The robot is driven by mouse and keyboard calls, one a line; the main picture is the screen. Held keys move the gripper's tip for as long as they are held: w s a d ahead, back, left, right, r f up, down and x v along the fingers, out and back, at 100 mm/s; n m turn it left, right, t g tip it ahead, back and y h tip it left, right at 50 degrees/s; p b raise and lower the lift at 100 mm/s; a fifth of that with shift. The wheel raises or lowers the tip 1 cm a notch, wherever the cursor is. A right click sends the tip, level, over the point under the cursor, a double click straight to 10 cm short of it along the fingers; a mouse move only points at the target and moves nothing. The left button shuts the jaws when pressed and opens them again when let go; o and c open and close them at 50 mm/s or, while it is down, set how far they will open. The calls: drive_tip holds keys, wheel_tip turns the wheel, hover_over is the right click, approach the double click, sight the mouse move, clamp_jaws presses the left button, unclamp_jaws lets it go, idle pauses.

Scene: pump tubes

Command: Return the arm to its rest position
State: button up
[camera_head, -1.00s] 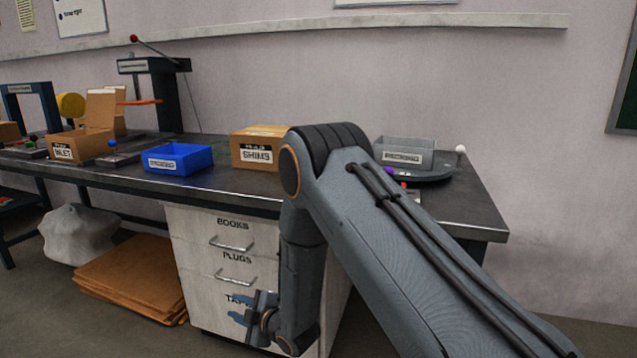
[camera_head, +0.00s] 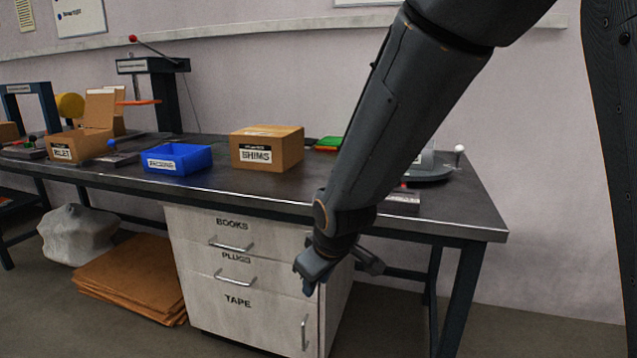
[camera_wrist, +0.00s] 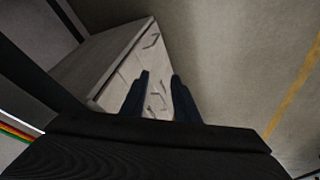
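My arm reaches down from the top right in the head view, in front of the right part of the workbench (camera_head: 440,212). My gripper (camera_head: 335,283) hangs at its lower end, near the right front edge of the drawer cabinet (camera_head: 195,270) and below the bench top. In the wrist view my gripper (camera_wrist: 158,88) shows two dark fingers apart with nothing between them. The cabinet (camera_wrist: 115,55) and its drawer handles show beyond the fingers. I cannot tell the exact gap between gripper and cabinet.
On the bench stand a blue bin (camera_head: 178,160), a SHIMS box (camera_head: 267,150), an open carton (camera_head: 80,142) and a press (camera_head: 155,95). Flat cardboard (camera_head: 135,280) and a grey sack (camera_head: 75,235) lie on the floor.

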drive_tip(key=s+d+r+m+g, duration=0.2)
drive_tip(key=s+d, duration=0.1)
drive_tip(key=s, duration=0.5)
drive_tip(key=s+d+r+m+g+h, duration=0.1)
drive_tip(key=s+d+r+m, duration=0.2)
drive_tip(key=s, duration=0.5)
drive_tip(key=s+d+r+m+g, duration=0.15)
drive_tip(key=s+d, duration=0.25)
drive_tip(key=s, duration=0.4)
drive_tip(key=d+r+m+h+p, duration=0.1)
drive_tip(key=d+r+m+p, duration=0.2)
drive_tip(key=d+r+p, duration=0.6)
wheel_tip(320, 180, up, 3)
drive_tip(key=p, duration=1.1)
drive_tip(key=shift+w+d+g, duration=0.3)
drive_tip(key=shift+g, duration=0.05)
drive_tip(key=shift+f, duration=0.1)
drive_tip(key=shift+c, duration=0.3)
